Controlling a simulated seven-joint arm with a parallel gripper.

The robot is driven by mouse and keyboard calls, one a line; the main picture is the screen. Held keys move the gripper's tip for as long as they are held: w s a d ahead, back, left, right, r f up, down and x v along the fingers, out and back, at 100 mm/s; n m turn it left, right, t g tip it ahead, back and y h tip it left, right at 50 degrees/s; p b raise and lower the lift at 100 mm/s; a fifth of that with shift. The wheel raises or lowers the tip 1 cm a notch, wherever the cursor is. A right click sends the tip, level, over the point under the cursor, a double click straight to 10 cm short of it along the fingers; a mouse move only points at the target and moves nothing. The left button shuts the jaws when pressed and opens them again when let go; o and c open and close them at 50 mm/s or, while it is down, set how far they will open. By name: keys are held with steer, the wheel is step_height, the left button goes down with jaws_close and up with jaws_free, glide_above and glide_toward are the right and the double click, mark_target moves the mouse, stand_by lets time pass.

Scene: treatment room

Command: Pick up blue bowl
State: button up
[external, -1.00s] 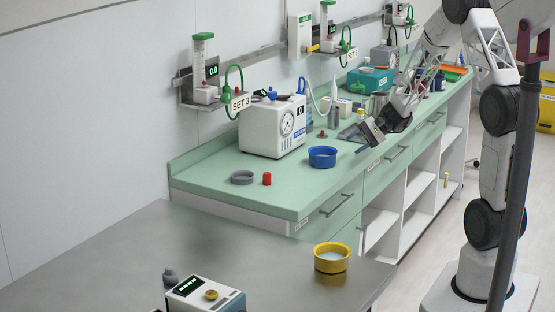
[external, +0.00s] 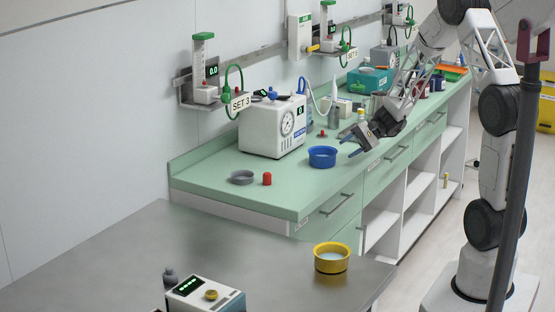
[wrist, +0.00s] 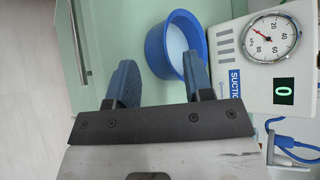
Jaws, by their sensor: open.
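The blue bowl (external: 322,157) sits upright on the green counter, in front of the white suction unit. In the wrist view the blue bowl (wrist: 160,62) lies just beyond my fingertips, with a pale inside. My gripper (external: 347,146) is open and empty, at the right of the bowl and near it. In the wrist view my gripper (wrist: 160,78) shows two blue fingers spread apart. The right finger overlaps the bowl's near right edge in the picture. I cannot tell whether it touches.
The white suction unit (external: 273,127) with a dial stands close behind the bowl. A red cap (external: 267,179) and a grey ring (external: 242,177) lie to the left on the green counter (external: 215,188). A yellow bowl (external: 331,258) stands on the grey table in front.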

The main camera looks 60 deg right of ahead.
mark_target(333, 158)
steer(key=shift+x, duration=2.55)
steer(key=shift+r, duration=0.1)
jaws_close()
